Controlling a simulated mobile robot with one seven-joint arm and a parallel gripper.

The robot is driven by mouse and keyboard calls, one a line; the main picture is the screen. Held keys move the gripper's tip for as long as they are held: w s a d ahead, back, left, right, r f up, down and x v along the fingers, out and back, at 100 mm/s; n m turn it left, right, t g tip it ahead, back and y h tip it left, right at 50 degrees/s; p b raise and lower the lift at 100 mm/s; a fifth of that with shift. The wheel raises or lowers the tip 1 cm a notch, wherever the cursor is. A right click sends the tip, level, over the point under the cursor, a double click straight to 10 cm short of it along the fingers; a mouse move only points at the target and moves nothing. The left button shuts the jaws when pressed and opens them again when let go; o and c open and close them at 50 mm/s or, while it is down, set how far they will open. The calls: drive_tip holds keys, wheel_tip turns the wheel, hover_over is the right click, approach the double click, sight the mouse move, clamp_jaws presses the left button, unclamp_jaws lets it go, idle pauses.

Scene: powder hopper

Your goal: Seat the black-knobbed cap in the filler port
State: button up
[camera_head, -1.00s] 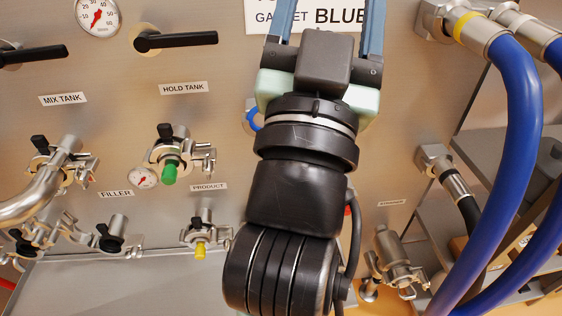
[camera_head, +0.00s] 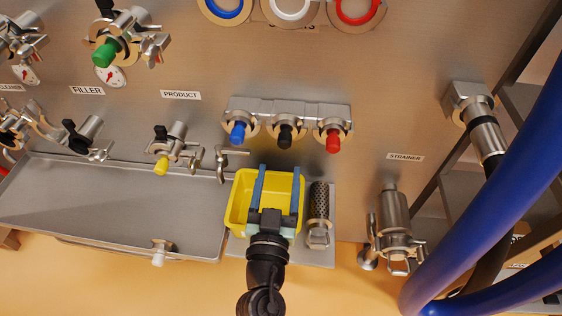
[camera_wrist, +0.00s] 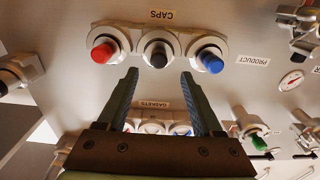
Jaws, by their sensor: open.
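The black-knobbed cap (camera_head: 285,137) sits in the middle of a three-place holder on the steel panel, between a blue-knobbed cap (camera_head: 238,133) and a red-knobbed cap (camera_head: 333,141). My gripper (camera_head: 279,168) is open and empty, in front of the yellow bin and below the caps in the head view. In the upside-down wrist view, the black-knobbed cap (camera_wrist: 158,58) shows just beyond and between the fingertips (camera_wrist: 160,72), with a gap to it. The filler port (camera_head: 88,132) is at the left under the FILLER label; whether its mouth is empty is hard to tell.
A yellow bin (camera_head: 236,212) and a perforated strainer tube (camera_head: 319,205) stand below the caps. A steel tray (camera_head: 120,205) spans the left. Blue hoses (camera_head: 500,210) cross the right. Gasket rings (camera_head: 291,8) hang above. The panel between caps and gaskets is clear.

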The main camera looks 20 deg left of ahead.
sight(284, 146)
drive_tip(key=p+x, duration=0.1)
drive_tip(key=x, duration=0.8)
drive_tip(key=shift+w+r, duration=0.2)
clamp_jaws()
